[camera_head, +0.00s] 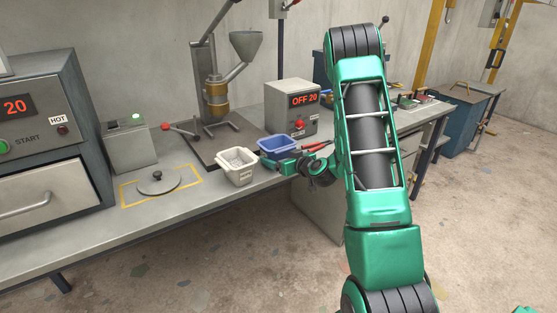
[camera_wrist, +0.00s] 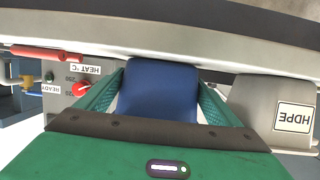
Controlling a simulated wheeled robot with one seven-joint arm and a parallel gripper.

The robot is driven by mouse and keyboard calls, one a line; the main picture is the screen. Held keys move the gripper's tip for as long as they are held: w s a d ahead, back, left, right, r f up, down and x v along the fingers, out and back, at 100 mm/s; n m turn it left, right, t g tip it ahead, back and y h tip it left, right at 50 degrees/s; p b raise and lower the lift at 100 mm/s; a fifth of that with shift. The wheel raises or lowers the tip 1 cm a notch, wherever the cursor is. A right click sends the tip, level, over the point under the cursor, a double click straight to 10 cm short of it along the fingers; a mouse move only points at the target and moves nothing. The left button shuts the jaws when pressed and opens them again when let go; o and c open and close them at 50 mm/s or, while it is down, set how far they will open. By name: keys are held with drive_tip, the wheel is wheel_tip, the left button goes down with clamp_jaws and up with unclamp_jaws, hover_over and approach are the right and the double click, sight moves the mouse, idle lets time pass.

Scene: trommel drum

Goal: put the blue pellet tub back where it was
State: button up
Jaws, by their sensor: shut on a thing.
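The blue pellet tub (camera_head: 279,147) is at the bench's front edge, right of the white tub. In the wrist view the blue tub (camera_wrist: 158,92) fills the space between my fingers. My gripper (camera_head: 288,163) is shut on it; the wrist view shows a green finger on each side of it (camera_wrist: 160,82). The tub looks upright; I cannot tell whether it touches the bench.
A white tub (camera_head: 237,176) of pale pellets stands close left; its HDPE label shows in the wrist view (camera_wrist: 295,118). A yellow outline (camera_head: 128,190) surrounds a round lid (camera_head: 158,184).

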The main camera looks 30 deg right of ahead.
drive_tip(key=shift+f, duration=0.1)
drive_tip(key=o, duration=1.7)
drive_tip(key=v, duration=1.2)
drive_tip(key=s+a+n+g+y, duration=0.35)
drive_tip(key=s+a+g, duration=0.4)
drive_tip(key=a, duration=0.45)
drive_tip(key=s+d+r+m+g+h, duration=0.1)
drive_tip(key=s+r+m+g, duration=0.1)
drive_tip(key=s, duration=0.7)
drive_tip(key=s+d+r+m+g+h, duration=0.1)
drive_tip(key=s+r+m+g, duration=0.1)
drive_tip(key=s, duration=0.7)
drive_tip(key=s+d+r+m+g+h, duration=0.1)
drive_tip(key=s+d+r+m+g, duration=0.1)
drive_tip(key=s+m, duration=0.4)
drive_tip(key=shift+s+d+r+g, duration=0.1)
drive_tip(key=shift+s+r+g, duration=0.1)
drive_tip(key=shift+s+r, duration=0.3)
drive_tip(key=shift+s+a+r+g, duration=0.15)
drive_tip(key=shift+s+r, duration=0.1)
drive_tip(key=shift+s, duration=0.4)
drive_tip(key=shift+s+d+r+g, duration=0.2)
drive_tip(key=shift+s+r, duration=0.2)
drive_tip(key=shift+s, duration=0.2)
